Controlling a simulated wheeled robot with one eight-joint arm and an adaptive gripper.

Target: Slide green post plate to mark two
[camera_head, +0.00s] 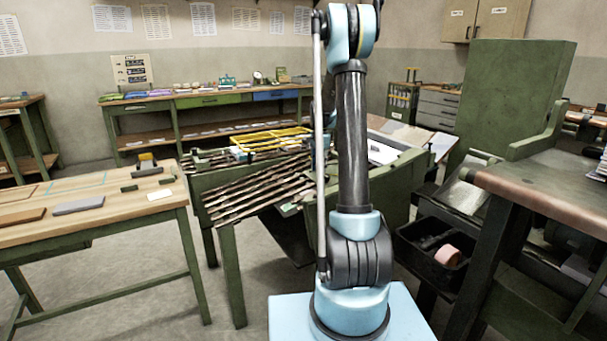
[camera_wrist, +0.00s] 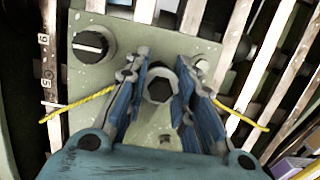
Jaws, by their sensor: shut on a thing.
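The green post plate (camera_wrist: 135,35) fills the middle of the wrist view and lies over the slats. A round grey post with a dark hexagonal centre (camera_wrist: 159,87) stands up from it. My gripper (camera_wrist: 160,84) has its blue-padded fingers on both sides of this post and is shut on it. A black knob with a white line (camera_wrist: 90,44) is at the plate's upper left. Number labels (camera_wrist: 44,62) run along a dark strip left of the plate; I cannot tell for sure which is mark two. In the head view my arm hides the gripper.
Yellow cord (camera_wrist: 80,104) shows on both sides of the plate. The slatted table (camera_head: 255,187) is behind my arm, with a yellow rack (camera_head: 270,140) at its back. A wooden-topped workbench (camera_head: 100,207) stands left, and a dark-topped bench (camera_head: 555,190) right.

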